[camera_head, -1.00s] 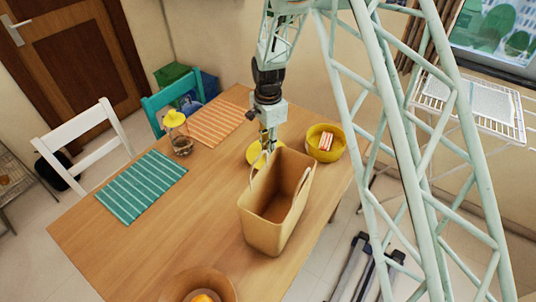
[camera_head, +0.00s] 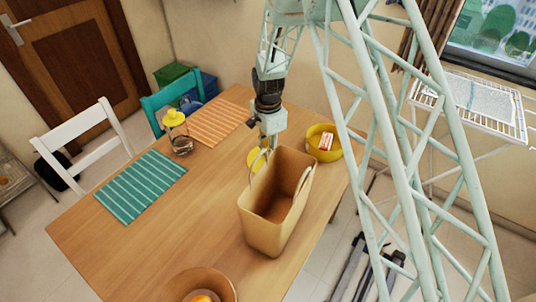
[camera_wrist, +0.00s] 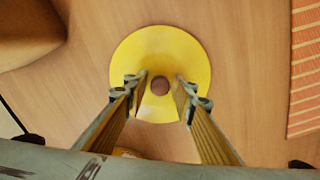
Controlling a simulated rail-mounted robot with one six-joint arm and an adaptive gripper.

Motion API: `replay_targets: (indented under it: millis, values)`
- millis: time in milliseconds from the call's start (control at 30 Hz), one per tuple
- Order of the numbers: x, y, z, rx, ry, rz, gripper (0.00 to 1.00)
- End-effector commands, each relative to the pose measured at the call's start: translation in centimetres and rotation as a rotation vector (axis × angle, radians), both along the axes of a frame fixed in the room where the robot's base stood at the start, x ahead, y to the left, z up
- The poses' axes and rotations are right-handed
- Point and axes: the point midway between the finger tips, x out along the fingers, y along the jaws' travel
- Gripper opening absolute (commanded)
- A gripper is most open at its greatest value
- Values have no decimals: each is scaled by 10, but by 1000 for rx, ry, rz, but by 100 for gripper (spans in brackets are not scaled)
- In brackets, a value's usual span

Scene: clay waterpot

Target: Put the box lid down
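The lid, a round yellow disc with a brown knob, shows in the wrist view (camera_wrist: 190,50) and appears to lie flat on the wooden table. In the head view it is a yellow patch (camera_head: 253,160) behind the tan basket, partly hidden by my gripper and the basket. My gripper (camera_wrist: 160,90) points down over the lid, its two fingers apart on either side of the knob. Small gaps show between the fingertips and the knob. In the head view my gripper (camera_head: 265,150) is low behind the basket and its tips are hard to make out. No separate box is clearly identifiable.
The tan basket (camera_head: 262,233) with raised handles stands close to my gripper. A yellow bowl (camera_head: 330,152) is to the right. A glass jar (camera_head: 181,146), an orange striped mat (camera_head: 215,120) and a teal mat (camera_head: 140,187) are left. A brown bowl (camera_head: 190,284) is at the front.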

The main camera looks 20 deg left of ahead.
Motion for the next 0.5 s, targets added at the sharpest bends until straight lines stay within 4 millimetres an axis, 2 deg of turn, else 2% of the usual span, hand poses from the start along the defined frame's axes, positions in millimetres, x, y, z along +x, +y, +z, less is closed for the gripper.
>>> replay_targets:
  millis: [500]
  values:
    - [0,0,4,0,0,0,29]
